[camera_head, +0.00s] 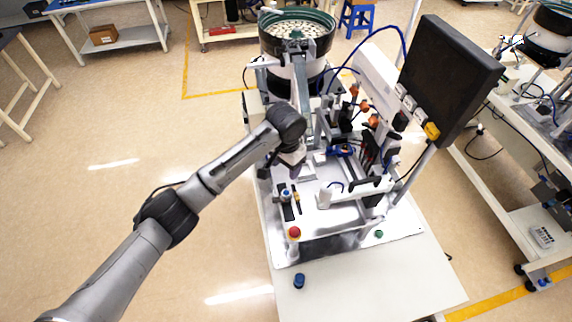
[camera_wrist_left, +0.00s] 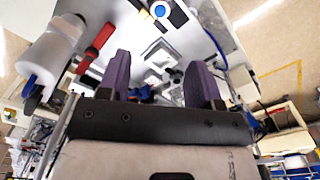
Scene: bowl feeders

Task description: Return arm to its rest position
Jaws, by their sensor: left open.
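My left arm comes in from the left in the head view and reaches over the machine table (camera_head: 400,270). Its gripper (camera_head: 283,172) is above the left side of the bowl feeder machine's metal plate (camera_head: 330,225). In the left wrist view the two purple fingers of my left gripper (camera_wrist_left: 160,80) stand wide apart with nothing held between them. Parts of the machine show beyond and between the fingers. My right gripper is in neither view.
The bowl feeder (camera_head: 298,40) stands behind the plate. A black monitor (camera_head: 450,78) rises at the right. A red button (camera_head: 294,233) sits at the plate's front left, and a blue-topped object (camera_head: 299,281) stands near the table's front. The floor to the left is clear.

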